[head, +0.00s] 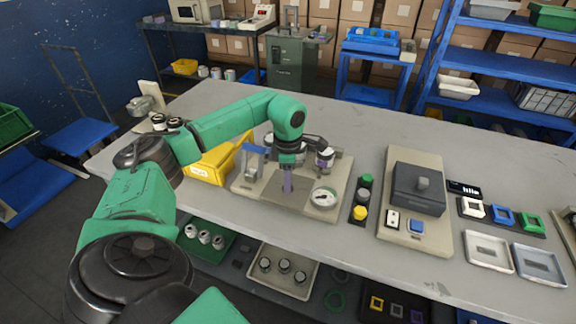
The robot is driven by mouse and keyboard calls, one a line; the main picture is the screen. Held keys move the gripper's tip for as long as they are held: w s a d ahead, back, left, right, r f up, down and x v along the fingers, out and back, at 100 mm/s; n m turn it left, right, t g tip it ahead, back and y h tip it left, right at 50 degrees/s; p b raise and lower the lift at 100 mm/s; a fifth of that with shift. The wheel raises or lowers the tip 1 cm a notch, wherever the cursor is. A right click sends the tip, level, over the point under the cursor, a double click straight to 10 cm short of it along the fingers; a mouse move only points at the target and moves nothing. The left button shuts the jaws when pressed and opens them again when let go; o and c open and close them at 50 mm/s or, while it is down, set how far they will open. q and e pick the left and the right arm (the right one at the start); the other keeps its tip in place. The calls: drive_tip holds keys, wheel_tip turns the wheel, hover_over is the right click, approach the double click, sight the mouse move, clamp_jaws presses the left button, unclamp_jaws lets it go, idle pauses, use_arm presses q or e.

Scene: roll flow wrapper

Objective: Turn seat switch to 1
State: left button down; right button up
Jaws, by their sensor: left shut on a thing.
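My left gripper (288,164) points down over a beige base plate (268,207) with a round white dial (324,198). The fingertips are small and partly hidden by my wrist. A small white switch plate (392,219) sits beside a blue button (416,226) on the base of a dark box (418,190). No switch labelled seat or 1 can be read. My right gripper is out of view.
A yellow bin (212,168) stands left of the base plate, and a blue-grey post (252,160) rises at its left side. A green and yellow button block (362,196) is to its right. Square trays (489,254) lie near the right edge. Bare table lies behind.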

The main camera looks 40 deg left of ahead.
use_arm(q)
drive_tip(key=n+p, duration=0.1)
drive_tip(key=n, duration=0.4)
drive_tip(key=shift+r+n, duration=0.1)
drive_tip(key=shift+n, duration=0.2)
drive_tip(key=n, duration=0.4)
drive_tip(key=shift+n+p, duration=0.35)
drive_tip(key=shift+n, duration=0.05)
drive_tip(key=shift+c, duration=2.4)
unclamp_jaws()
wheel_tip(320, 180, up, 14)
drive_tip(key=shift+r+b, duration=0.2)
drive_tip(key=shift+b, duration=0.2)
